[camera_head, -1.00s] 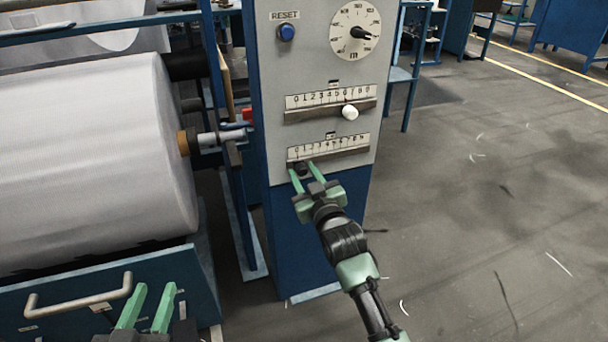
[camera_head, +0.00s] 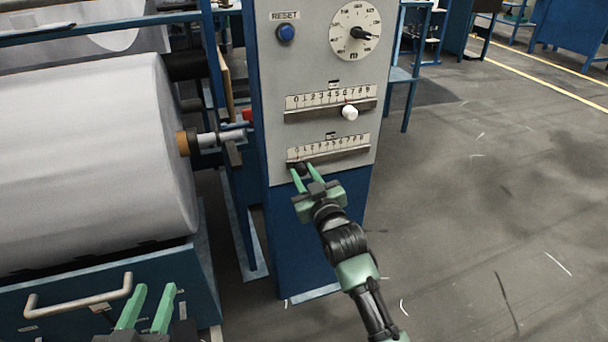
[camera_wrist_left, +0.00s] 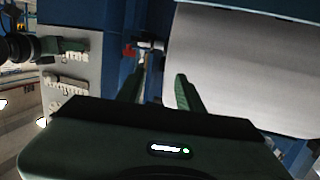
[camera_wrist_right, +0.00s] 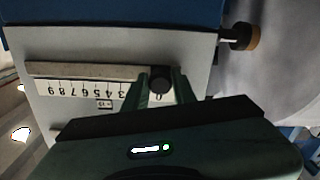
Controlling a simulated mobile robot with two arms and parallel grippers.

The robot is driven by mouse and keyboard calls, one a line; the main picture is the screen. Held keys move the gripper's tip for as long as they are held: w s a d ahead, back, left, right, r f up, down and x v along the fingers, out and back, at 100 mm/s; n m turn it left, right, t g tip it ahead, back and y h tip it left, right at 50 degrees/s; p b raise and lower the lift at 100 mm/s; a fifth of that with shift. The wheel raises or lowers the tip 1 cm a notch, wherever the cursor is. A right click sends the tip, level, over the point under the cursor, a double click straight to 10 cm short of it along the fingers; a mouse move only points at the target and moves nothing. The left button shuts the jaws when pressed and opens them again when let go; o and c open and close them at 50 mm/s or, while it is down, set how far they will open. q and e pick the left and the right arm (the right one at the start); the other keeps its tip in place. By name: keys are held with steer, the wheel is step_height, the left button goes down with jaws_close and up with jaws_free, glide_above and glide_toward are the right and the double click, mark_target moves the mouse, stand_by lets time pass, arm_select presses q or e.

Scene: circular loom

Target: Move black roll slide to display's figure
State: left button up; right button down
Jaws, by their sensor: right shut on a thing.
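The black slide knob (camera_head: 302,169) sits near the 0 end, at the left of the lower scale (camera_head: 330,147) on the grey panel. My right gripper (camera_head: 307,177) is shut on the knob. In the right wrist view the black knob (camera_wrist_right: 161,78) lies between the fingertips, close to the 0 mark on the upside-down scale (camera_wrist_right: 95,90). My left gripper (camera_head: 149,296) is open and empty at the lower left, in front of the blue machine frame. In the left wrist view its fingers (camera_wrist_left: 158,88) are apart with nothing between them.
Above the lower scale is a second slider with a white knob (camera_head: 350,113). A round dial (camera_head: 356,31) and blue reset button (camera_head: 286,33) are higher on the panel. A large white roll (camera_head: 95,155) and a drawer handle (camera_head: 78,300) are at left. Floor at right is clear.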

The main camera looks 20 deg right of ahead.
stand_by(0.6)
